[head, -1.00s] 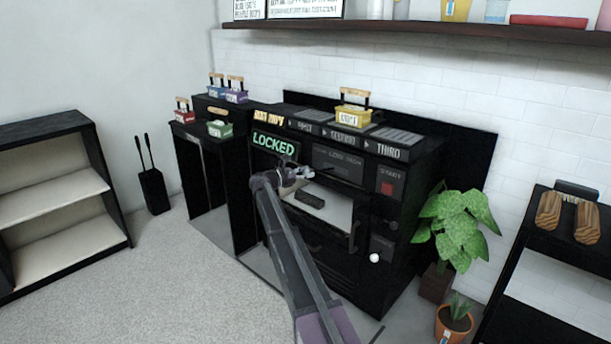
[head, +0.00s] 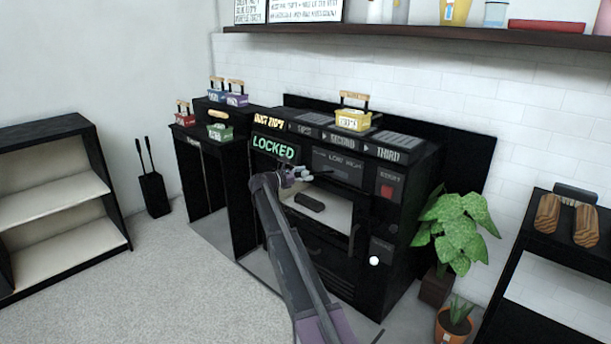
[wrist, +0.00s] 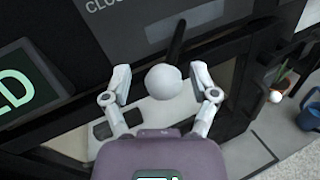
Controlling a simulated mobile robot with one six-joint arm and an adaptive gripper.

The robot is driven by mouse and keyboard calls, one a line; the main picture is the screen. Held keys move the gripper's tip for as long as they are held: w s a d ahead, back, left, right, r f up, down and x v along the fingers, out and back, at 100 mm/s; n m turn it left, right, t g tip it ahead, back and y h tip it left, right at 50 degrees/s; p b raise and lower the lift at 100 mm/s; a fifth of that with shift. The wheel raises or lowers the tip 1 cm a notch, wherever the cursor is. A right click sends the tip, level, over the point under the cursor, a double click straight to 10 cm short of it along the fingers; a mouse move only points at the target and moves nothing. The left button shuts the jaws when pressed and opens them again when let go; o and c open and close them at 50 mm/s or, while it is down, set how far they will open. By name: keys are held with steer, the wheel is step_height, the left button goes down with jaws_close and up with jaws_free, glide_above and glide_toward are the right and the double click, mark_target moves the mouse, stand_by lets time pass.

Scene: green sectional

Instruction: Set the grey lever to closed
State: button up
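The lever is a dark stem (wrist: 177,38) with a pale grey-white round knob (wrist: 163,82) in the wrist view. It stands out from a dark grey panel (head: 338,165) on the front of the black machine, with lettering starting "CLO" cut off at the top of the wrist view. My gripper (wrist: 161,78) is open, with one fingertip on each side of the knob and a visible gap to both. In the head view my gripper (head: 302,173) is in front of the panel and hides most of the knob.
A green-lit "LOCKED" display (head: 273,147) is left of my gripper. Below is an open bay with a dark block (head: 310,201). A second white knob (head: 374,261) and a red button (head: 387,191) are to the right, near a potted plant (head: 455,225). Carpet is clear at left.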

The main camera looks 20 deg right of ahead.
steer(key=shift+s, duration=0.1)
steer(key=shift+a, duration=0.15)
steer(key=s+a, duration=0.1)
steer(key=a, duration=1)
steer(key=shift+s+a, duration=0.2)
steer(key=shift+a, duration=0.1)
steer(key=s+f+m+g+y+p, duration=0.1)
steer(key=s+f+m+y, duration=0.35)
steer(key=s, duration=0.75)
steer(key=s+f+m+g+y+p, duration=0.1)
steer(key=s+f+m+y, duration=0.4)
steer(key=s, duration=0.6)
steer(key=s+a+f+m+y, duration=0.2)
steer(key=s+a+y, duration=0.1)
steer(key=s, duration=0.4)
steer(key=s+a+f+m+y+p, duration=0.1)
steer(key=s+a+f+m+y, duration=0.2)
steer(key=s, duration=0.5)
steer(key=s+a+f+m+y, duration=0.1)
steer(key=s+a+m+y, duration=0.1)
steer(key=s+a, duration=0.35)
step_height(320, 180, up, 38)
steer(key=s+p, duration=0.2)
steer(key=p, duration=3.6)
steer(key=shift+d+r+m, duration=0.15)
steer(key=shift+d+m, duration=0.2)
